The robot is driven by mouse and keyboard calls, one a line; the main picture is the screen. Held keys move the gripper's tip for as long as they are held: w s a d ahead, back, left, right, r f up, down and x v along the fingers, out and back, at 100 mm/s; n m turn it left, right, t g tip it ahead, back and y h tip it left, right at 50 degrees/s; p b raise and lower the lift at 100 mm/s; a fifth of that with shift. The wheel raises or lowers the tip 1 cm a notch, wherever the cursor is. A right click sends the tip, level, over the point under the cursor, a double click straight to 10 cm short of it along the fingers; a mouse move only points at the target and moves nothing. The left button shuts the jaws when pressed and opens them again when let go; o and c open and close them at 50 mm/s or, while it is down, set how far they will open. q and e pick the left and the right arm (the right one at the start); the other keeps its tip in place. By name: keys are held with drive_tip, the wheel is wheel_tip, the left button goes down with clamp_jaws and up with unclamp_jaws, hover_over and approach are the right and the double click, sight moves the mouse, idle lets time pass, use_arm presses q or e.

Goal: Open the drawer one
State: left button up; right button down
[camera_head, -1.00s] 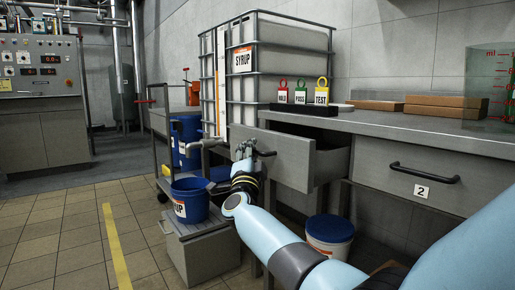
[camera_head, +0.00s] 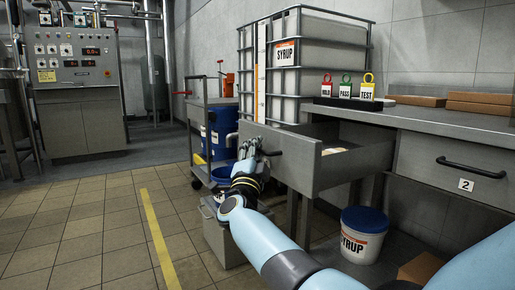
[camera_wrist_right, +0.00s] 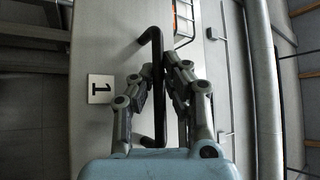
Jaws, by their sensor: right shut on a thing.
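Drawer one (camera_head: 298,168) is pulled well out of the metal bench on the left, and something pale shows inside it. Its label "1" (camera_wrist_right: 101,88) shows in the right wrist view beside the dark bar handle (camera_wrist_right: 154,90). My right gripper (camera_head: 252,150) is at the drawer's front, with its fingers closed around the handle (camera_head: 272,153). The wrist view shows the fingers on both sides of the bar (camera_wrist_right: 172,72). The gripper covers part of the handle in the head view. My left gripper is not in view.
Drawer two (camera_head: 455,170) is shut on the right. Hold, pass and test tags (camera_head: 346,88) stand on the bench. A syrup tote (camera_head: 300,60) stands behind. A syrup bucket (camera_head: 362,238) is under the bench, and a cart (camera_head: 208,110) stands left. The floor at left is clear.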

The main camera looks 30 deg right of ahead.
drive_tip(key=shift+s+f, duration=0.1)
drive_tip(key=shift+f, duration=0.3)
drive_tip(key=c, duration=1.6)
unclamp_jaws()
drive_tip(key=shift+d, duration=0.1)
drive_tip(key=shift+c, duration=0.2)
drive_tip(key=shift+r, duration=0.15)
drive_tip(key=v, duration=0.7)
drive_tip(key=shift+s, duration=0.15)
